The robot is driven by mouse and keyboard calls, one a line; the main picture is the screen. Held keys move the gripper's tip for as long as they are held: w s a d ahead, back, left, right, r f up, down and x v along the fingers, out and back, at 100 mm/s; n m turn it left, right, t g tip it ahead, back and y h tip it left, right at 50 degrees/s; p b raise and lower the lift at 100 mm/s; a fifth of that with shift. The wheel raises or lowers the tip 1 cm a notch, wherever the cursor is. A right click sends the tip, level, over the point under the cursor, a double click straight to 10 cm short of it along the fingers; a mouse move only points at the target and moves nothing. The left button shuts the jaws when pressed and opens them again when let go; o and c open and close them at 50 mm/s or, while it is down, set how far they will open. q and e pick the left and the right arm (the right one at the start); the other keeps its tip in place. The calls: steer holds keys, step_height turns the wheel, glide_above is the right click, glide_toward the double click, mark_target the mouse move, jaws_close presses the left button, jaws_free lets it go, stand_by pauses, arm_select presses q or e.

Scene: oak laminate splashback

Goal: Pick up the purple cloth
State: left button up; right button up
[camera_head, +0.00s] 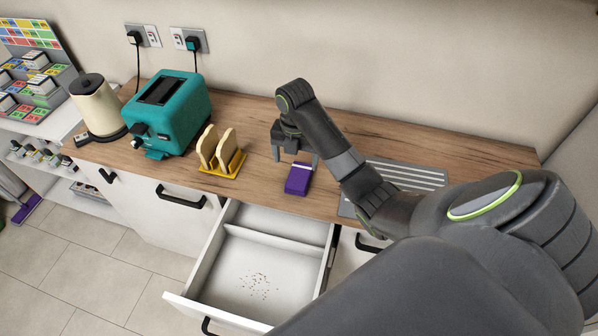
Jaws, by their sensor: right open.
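The purple cloth (299,179) is a small folded block lying on the wooden countertop, just behind the open drawer. My right gripper (294,158) is right above and behind the cloth with its fingers pointing down. It is open, and one finger comes close to the cloth's back edge; I cannot tell whether they touch. My left gripper does not show.
A yellow toast rack (222,170) with bread slices stands left of the cloth. Beyond are a teal toaster (178,112) and a cream kettle (97,107). An open white drawer (215,262) with crumbs juts out in front. A grooved drainer (408,177) lies right, partly behind my arm.

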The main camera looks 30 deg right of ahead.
mark_target(298, 177)
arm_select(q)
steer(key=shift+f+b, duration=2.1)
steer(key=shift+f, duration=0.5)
arm_select(e)
steer(key=shift+s+d+f, duration=0.1)
steer(key=shift+f, duration=1.2)
steer(key=shift+d+f, duration=0.1)
steer(key=shift+f, duration=1.15)
steer(key=shift+d+f+p, duration=0.15)
steer(key=shift+f+p, duration=0.2)
steer(key=shift+f, duration=1.15)
steer(key=c, duration=1.1)
steer(key=shift+r, duration=1.4)
step_height(298, 177, up, 6)
steer(key=p, duration=0.4)
steer(key=shift+f, duration=0.15)
arm_select(q)
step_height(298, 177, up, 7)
steer(key=p, duration=0.2)
arm_select(e)
steer(key=shift+r, duration=0.8)
